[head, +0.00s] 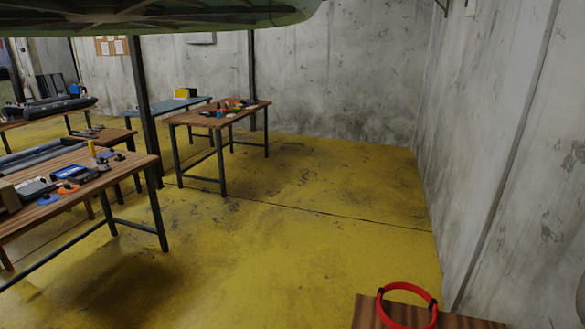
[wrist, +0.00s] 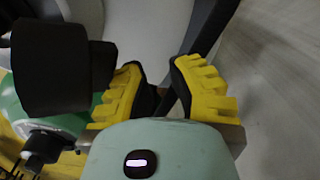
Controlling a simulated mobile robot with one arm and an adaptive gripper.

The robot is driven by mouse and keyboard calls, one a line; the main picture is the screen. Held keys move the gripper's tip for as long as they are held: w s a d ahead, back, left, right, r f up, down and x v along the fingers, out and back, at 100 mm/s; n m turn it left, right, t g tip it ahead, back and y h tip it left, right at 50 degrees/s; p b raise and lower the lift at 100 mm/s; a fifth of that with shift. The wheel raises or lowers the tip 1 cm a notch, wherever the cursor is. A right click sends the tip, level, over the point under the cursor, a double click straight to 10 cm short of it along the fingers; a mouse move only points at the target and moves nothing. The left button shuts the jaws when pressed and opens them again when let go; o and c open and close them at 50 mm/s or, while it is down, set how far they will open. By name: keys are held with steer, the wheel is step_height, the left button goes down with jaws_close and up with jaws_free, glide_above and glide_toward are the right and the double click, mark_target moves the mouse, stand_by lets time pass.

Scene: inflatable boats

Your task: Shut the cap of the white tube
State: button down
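I cannot make out the white tube or its cap in either view. Several small items lie on the tables in the head view, too small to tell apart surely. My gripper (wrist: 168,88) shows in the wrist view with its two yellow ribbed fingers apart. Nothing is held between them. Behind the fingers are dark and pale parts that look like my own body. The gripper does not show in the head view.
Another cluttered table (head: 183,119) stands further back. A red ring (head: 407,287) rests on a wooden top (head: 367,312) at lower right. Yellow floor (head: 300,240) between is clear.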

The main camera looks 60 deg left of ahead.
steer(key=shift+g, duration=0.3)
steer(key=s+a+p, duration=0.1)
steer(key=s+a, duration=0.2)
steer(key=shift+f, duration=0.1)
steer(key=shift+s+a+r+p, duration=0.2)
steer(key=shift+a+r+p, duration=0.05)
steer(key=shift+r+p, duration=0.5)
steer(key=shift+s+a+r+y+p, duration=0.3)
steer(key=shift+s+a+r+p, duration=0.25)
steer(key=shift+r, duration=0.2)
steer(key=shift+s+a+r+p, duration=0.55)
steer(key=shift+a, duration=0.25)
steer(key=shift+s+a+r+p, duration=0.2)
steer(key=shift+s+a, duration=0.1)
steer(key=shift+a, duration=0.1)
steer(key=shift+s+a+r+p, duration=0.1)
steer(key=shift+s+a+p, duration=0.15)
steer(key=shift+a, duration=0.15)
steer(key=shift+s+a, duration=0.75)
steer(key=shift+a, duration=0.35)
steer(key=shift+s+a+f, duration=0.15)
steer(key=shift+s, duration=0.2)
steer(key=shift+w+d, duration=0.1)
steer(key=shift+d, duration=0.25)
steer(key=shift+w+r+p, duration=0.1)
steer(key=shift+r+p, duration=0.1)
steer(key=shift+p, duration=0.1)
steer(key=shift+s+a, duration=0.3)
steer(key=shift+a, duration=0.1)
